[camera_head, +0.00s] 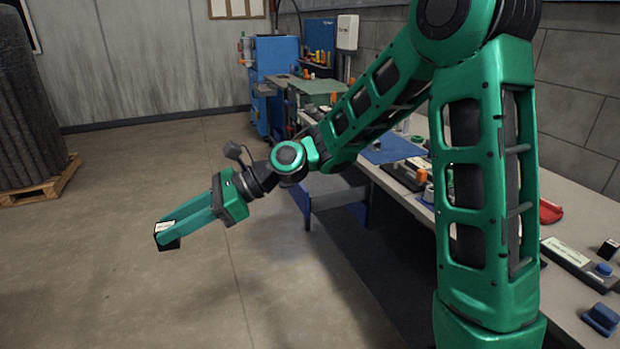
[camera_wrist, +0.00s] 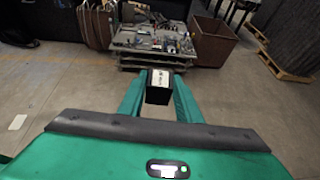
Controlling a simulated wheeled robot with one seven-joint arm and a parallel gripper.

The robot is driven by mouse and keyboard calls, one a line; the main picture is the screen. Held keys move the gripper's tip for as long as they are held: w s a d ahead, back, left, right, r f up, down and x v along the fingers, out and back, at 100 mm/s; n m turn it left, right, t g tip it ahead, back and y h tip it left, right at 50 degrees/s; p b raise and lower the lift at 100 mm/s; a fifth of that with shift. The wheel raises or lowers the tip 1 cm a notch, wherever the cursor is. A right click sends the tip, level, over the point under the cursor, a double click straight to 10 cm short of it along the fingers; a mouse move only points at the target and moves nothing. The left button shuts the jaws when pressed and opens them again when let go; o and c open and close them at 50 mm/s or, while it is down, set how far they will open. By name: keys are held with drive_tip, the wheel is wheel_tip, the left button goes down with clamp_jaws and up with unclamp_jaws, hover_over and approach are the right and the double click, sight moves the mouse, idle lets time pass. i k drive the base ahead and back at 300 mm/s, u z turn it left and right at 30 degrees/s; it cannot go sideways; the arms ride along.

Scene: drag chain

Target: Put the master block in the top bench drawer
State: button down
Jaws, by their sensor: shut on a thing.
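My gripper (camera_head: 178,226) is stretched out to the left over open floor, well away from the bench. Its green fingers are shut on a small dark block with a white label (camera_head: 165,229), held at the fingertips. In the wrist view the block (camera_wrist: 159,80) shows its pale labelled face between the two fingers (camera_wrist: 158,98); the lettering is too small to read. The bench (camera_head: 386,181) runs along the right wall. Under its near edge is a grey-blue drawer-like front (camera_head: 338,190), partly hidden by my arm; I cannot tell whether it is open.
The benchtop holds a blue mat (camera_head: 392,149), a red item (camera_head: 550,211) and blue-handled pieces (camera_head: 601,318). A blue cabinet (camera_head: 275,60) stands at the back. A pallet (camera_head: 42,188) with dark rolls is at left. The floor between is clear.

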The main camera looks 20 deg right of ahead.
sight(327, 180)
drive_tip(key=z, duration=0.05)
drive_tip(key=i, duration=1.1)
drive_tip(key=z, duration=0.05)
